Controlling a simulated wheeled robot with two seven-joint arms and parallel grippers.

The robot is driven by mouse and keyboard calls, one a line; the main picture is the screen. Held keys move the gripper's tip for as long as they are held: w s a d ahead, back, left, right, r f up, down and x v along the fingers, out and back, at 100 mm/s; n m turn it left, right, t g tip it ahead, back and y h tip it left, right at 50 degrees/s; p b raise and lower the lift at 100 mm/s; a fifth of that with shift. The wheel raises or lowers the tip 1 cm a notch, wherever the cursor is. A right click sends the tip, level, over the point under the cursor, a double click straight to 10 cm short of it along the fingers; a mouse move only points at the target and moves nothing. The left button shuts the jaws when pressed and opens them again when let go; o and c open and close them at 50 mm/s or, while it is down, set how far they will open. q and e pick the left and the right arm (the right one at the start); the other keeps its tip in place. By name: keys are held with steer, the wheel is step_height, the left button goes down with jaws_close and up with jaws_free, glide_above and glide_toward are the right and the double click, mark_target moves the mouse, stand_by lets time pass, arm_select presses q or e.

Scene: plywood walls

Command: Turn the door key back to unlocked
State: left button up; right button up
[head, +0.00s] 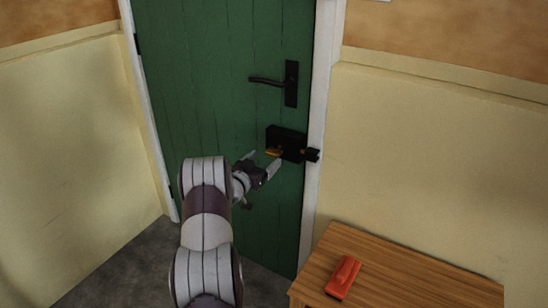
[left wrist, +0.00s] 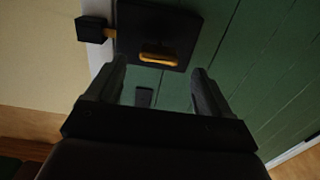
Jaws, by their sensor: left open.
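The green door (head: 220,60) stands in its white frame and carries a black lock box (head: 289,141) below the handle. The yellow-orange key (head: 273,153) sits on the lock box and looks roughly horizontal. In the left wrist view the key (left wrist: 158,58) lies across the black lock box (left wrist: 170,22). A brass-coloured bolt (left wrist: 110,33) bridges from the box to a black keeper (left wrist: 91,29) on the frame. My left gripper (head: 266,163) is open just below the key. Its fingers (left wrist: 160,85) are spread on either side, with the key beyond them, apart from both. My right gripper is not in view.
A black lever handle (head: 268,81) is above the lock box. A wooden table (head: 405,278) with a red object (head: 343,277) on it stands at the lower right, beside the door. Cream and plywood-coloured walls flank the door frame.

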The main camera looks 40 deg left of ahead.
mark_target(270, 155)
arm_select(q)
steer(key=w, duration=0.6)
steer(key=shift+w+a+r+b, duration=0.1)
steer(key=shift+a+r+b, duration=0.1)
steer(key=shift+a+b, duration=0.15)
steer(key=shift+d, duration=0.1)
steer(key=shift+f, duration=0.1)
steer(key=c, duration=1)
